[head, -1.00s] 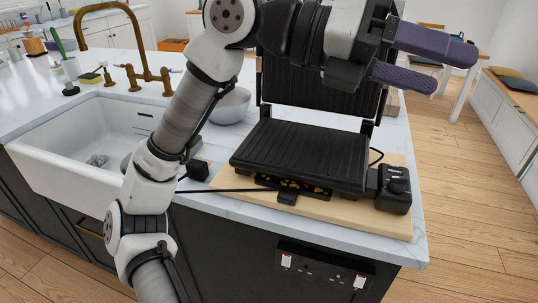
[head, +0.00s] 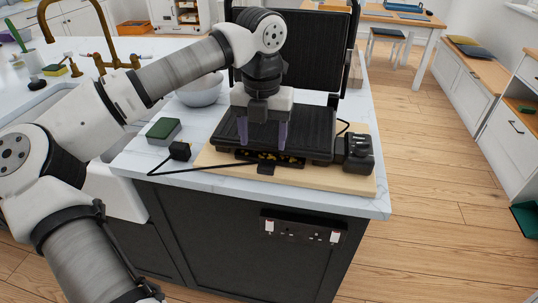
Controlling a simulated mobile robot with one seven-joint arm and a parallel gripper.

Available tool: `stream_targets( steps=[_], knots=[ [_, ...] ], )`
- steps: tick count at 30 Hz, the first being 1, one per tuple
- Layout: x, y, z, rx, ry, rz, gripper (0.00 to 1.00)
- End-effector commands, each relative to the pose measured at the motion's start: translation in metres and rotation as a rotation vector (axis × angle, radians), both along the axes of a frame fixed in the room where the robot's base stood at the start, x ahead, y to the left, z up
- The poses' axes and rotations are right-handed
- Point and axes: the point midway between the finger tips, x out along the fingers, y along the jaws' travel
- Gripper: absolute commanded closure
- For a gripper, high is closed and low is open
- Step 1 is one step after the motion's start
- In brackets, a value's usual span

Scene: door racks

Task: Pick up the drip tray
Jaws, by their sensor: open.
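The drip tray (head: 287,161) is a shallow black tray with yellow bits in it, under the front edge of the open contact grill (head: 310,130). Its small black front tab (head: 266,169) sticks out over the wooden board. My gripper (head: 262,147) points down, with its two purple fingers spread left and right. The fingers are open and empty, just above and behind the tab, in front of the lower grill plate. I cannot tell whether they touch the grill. My gripper hides part of the plate.
The grill's ribbed lid stands open behind my gripper. A wooden board (head: 348,183) lies under the grill, with a black cable and plug (head: 180,150) to the left.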

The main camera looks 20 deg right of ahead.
Motion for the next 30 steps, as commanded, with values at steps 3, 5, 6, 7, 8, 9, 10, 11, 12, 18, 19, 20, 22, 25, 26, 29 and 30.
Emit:
stream_targets(
  steps=[3,5,6,7,8,9,10,11,12,18,19,20,22,25,26,29,30],
  knots=[
    [0.0,0.0,-0.016,-0.001,0.002,-0.001,0.38],
    [0.0,0.0,-0.02,-0.001,0.0,-0.001,0.38],
    [0.0,0.0,-0.022,-0.001,0.0,-0.001,0.38],
    [0.0,0.0,-0.023,-0.001,0.0,-0.002,0.38],
    [-0.001,-0.001,-0.025,-0.001,0.001,-0.002,0.38],
    [-0.001,-0.001,-0.028,-0.001,0.002,-0.003,0.38],
    [-0.002,-0.002,-0.031,-0.001,0.003,-0.003,0.38],
    [-0.002,-0.002,-0.035,-0.001,0.003,-0.003,0.38],
    [-0.003,-0.004,-0.041,-0.002,0.004,-0.003,0.38],
    [-0.004,-0.005,-0.069,-0.002,0.003,-0.002,0.38],
    [-0.004,-0.005,-0.071,-0.002,0.002,-0.001,0.38],
    [-0.004,-0.005,-0.073,-0.002,0.002,-0.001,0.38],
    [-0.004,-0.005,-0.075,-0.002,0.0,-0.001,0.38],
    [-0.003,-0.005,-0.075,-0.002,0.0,-0.001,0.38],
    [-0.003,-0.005,-0.075,-0.002,0.0,-0.001,0.38],
    [-0.003,-0.005,-0.075,-0.002,0.0,-0.001,0.46],
    [-0.003,-0.005,-0.075,-0.002,0.0,-0.001,0.51]
  ],
)
